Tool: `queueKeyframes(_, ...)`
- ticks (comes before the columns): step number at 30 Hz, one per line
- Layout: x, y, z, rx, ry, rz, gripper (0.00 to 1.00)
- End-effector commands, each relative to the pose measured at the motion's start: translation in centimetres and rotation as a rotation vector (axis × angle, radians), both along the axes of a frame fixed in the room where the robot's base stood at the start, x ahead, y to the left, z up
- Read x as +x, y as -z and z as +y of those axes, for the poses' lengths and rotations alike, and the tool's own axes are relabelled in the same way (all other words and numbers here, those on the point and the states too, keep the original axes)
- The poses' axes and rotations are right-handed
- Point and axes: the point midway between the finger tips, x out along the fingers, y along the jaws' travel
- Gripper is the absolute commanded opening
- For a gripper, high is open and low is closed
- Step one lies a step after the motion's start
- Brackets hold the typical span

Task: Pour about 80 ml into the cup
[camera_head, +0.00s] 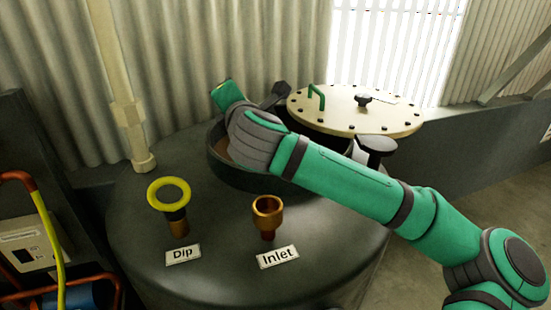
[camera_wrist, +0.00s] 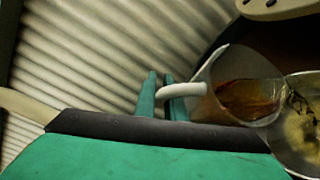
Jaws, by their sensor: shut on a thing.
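In the wrist view my gripper (camera_wrist: 162,84) is shut on the white handle of a clear jug (camera_wrist: 212,78). The jug is tipped towards the right and holds brown-amber liquid (camera_wrist: 248,97), which lies towards its mouth. A round metallic-looking cup (camera_wrist: 282,152) with yellowish contents is at the right edge, beside the jug's mouth and partly cut off. I cannot clearly tell whether liquid is running into it. In the head view my wrist is over the round dark-rimmed opening (camera_head: 225,172) on the tank; jug and cup are hidden there.
The dark tank (camera_head: 330,235) has a yellow-ringed dip fitting (camera_head: 168,194) and a copper inlet cup (camera_head: 267,212) in front. A cream bolted lid (camera_head: 345,100) with a green handle stands behind my arm. A pale pipe (camera_head: 125,90) and corrugated wall are close behind.

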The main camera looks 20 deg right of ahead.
Motion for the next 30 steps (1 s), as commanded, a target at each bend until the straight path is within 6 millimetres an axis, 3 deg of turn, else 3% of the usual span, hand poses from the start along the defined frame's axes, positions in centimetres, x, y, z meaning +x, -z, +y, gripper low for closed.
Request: queueKeyframes(30,-0.43,-0.48,-0.44,0.044,0.0,-0.05,0.0)
